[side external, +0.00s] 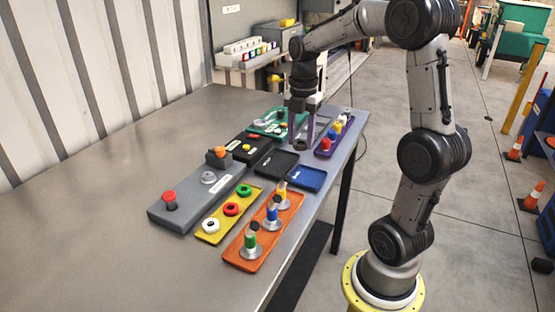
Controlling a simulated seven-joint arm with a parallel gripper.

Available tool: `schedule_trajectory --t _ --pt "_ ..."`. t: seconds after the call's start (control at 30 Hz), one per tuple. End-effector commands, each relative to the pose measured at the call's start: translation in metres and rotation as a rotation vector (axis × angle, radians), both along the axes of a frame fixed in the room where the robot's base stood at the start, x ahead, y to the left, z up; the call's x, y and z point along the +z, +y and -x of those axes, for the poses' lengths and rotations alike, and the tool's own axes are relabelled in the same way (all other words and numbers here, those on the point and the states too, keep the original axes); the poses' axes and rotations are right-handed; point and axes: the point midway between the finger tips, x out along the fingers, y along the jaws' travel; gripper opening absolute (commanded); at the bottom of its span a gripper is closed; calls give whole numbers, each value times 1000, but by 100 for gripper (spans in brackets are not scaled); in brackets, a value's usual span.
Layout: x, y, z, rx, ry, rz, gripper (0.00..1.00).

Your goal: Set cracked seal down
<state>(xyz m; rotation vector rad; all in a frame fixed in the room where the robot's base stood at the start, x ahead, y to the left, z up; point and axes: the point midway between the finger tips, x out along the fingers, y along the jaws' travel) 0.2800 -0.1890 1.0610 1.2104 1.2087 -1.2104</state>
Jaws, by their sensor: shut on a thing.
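My gripper (301,138) points down over the far part of the grey table, above or just behind the empty black tray. It is shut on a small dark thing at its fingertips, taken to be the cracked seal (300,145). The seal's shape and any crack are too small to make out, and I cannot tell whether it touches anything below. The black tray (271,174) and a blue tray (306,180) lie flat and empty in front of the gripper. A yellow tray (221,233) nearer the camera holds white, red and green rings.
An orange tray (240,262) holds upright coloured-topped fittings. A grey panel (188,203) with a red knob lies at left. A dark tray (262,158), a teal tray (256,127) and a purple tray (326,155) with small parts surround the gripper. The table's near-left area is clear.

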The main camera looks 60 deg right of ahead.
Motion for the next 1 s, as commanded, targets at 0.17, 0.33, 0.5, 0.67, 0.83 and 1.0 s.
schedule_trajectory --t 0.17,0.33,0.5,0.67,0.83,1.0 --pt "-19 -22 -34 1 3 -2 0" --pt "-38 -42 -64 1 3 -2 0" --pt "-66 -54 -82 1 2 -2 0" --pt "-79 -61 -91 1 0 0 0" --pt "-87 -64 -97 1 1 0 0" --pt "-110 -65 -99 1 4 -3 0"
